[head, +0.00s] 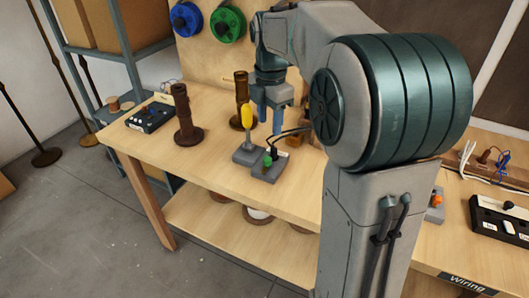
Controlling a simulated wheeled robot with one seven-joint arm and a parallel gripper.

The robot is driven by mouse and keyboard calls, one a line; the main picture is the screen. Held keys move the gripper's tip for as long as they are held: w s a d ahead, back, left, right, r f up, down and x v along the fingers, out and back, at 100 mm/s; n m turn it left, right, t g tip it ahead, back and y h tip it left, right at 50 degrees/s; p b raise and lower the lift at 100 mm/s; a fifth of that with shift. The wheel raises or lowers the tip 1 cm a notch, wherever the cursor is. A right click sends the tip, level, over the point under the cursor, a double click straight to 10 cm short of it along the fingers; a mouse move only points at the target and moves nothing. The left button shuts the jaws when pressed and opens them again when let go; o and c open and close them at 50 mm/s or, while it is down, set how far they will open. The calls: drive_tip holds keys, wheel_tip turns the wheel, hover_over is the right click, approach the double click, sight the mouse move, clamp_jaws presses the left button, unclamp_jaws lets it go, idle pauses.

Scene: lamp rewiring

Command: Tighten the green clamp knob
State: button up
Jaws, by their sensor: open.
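The green clamp knob (267,161) sits on top of a grey clamp block (262,173) on the workbench, near its front edge. Dark cables run from the block toward the right and pass behind my arm. My gripper (270,122) is open, with two blue fingers pointing down. In the picture it is above and slightly right of the green knob, apart from it. Nothing shows between the fingers. How far the fingertips are from the bench is hard to tell.
A yellow-handled screwdriver (247,117) stands in a grey holder (245,155) just left of the clamp. Dark brown lamp posts (184,115) stand behind. A dark box (150,117) lies at the left end. An orange knob (437,200) is right of my arm. The bench's left front is clear.

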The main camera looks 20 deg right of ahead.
sight(267, 158)
drive_tip(key=w+f+n, duration=0.1)
drive_tip(key=f, duration=0.3)
drive_tip(key=w+f+n, duration=0.1)
drive_tip(key=f, duration=0.4)
drive_tip(key=f+n, duration=0.1)
drive_tip(key=f, duration=0.4)
drive_tip(key=shift+w+d+f+b, duration=0.1)
drive_tip(key=shift+w+d+b, duration=0.1)
drive_tip(key=shift+w+b, duration=0.2)
clamp_jaws()
